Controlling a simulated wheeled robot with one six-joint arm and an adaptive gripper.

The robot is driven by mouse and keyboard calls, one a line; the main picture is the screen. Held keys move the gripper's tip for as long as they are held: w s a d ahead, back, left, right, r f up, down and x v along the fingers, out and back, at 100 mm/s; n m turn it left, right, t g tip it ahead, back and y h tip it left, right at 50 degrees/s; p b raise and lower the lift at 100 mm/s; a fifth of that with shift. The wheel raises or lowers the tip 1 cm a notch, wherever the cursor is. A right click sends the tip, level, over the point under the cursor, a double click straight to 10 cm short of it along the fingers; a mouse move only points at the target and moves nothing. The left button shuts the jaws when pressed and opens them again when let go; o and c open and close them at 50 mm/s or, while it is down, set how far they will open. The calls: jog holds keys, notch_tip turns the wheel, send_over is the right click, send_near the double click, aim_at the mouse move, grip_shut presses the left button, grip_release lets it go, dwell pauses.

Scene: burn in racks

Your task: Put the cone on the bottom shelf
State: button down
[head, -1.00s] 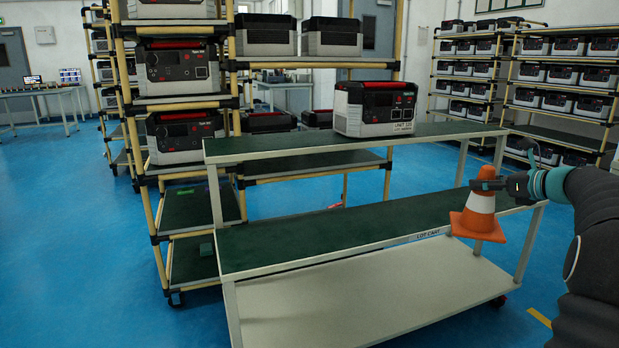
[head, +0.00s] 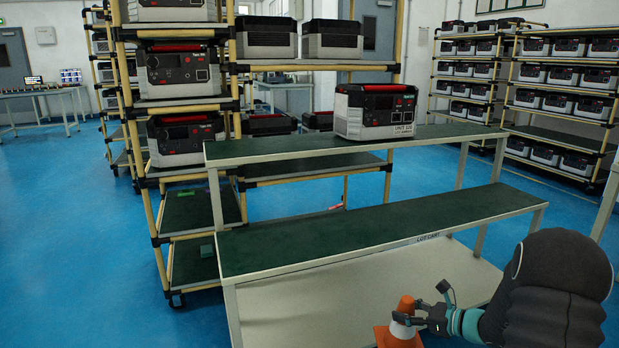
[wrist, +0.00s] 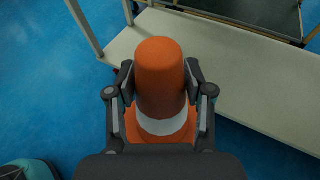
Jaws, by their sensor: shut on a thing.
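The orange and white cone (head: 401,326) is low at the bottom of the head view, in front of the cart's bottom shelf. My gripper (head: 408,319) is shut on its upper part. In the wrist view the cone (wrist: 160,82) fills the middle, with a finger of my gripper (wrist: 160,88) on each side. The cart's pale bottom shelf (head: 300,314) is below the green middle shelf (head: 330,240); it also shows in the wrist view (wrist: 235,72) beyond the cone. I cannot tell how high the cone is above the shelf or floor.
The green middle shelf and top shelf (head: 270,147) overhang the back of the bottom shelf. A power unit (head: 376,110) stands on the top shelf. The visible bottom shelf is empty. A loaded rack (head: 185,108) stands behind left.

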jog(key=s+a+f+m+t+h, duration=0.3)
jog(key=s+a+f+m+h, duration=0.1)
jog(key=a+f, duration=0.4)
jog(key=shift+s+a+f+p, duration=0.3)
jog(key=shift+s+a+p, duration=0.1)
jog(key=shift+s+a, duration=0.55)
jog(key=shift+w, duration=0.1)
dwell(0.4)
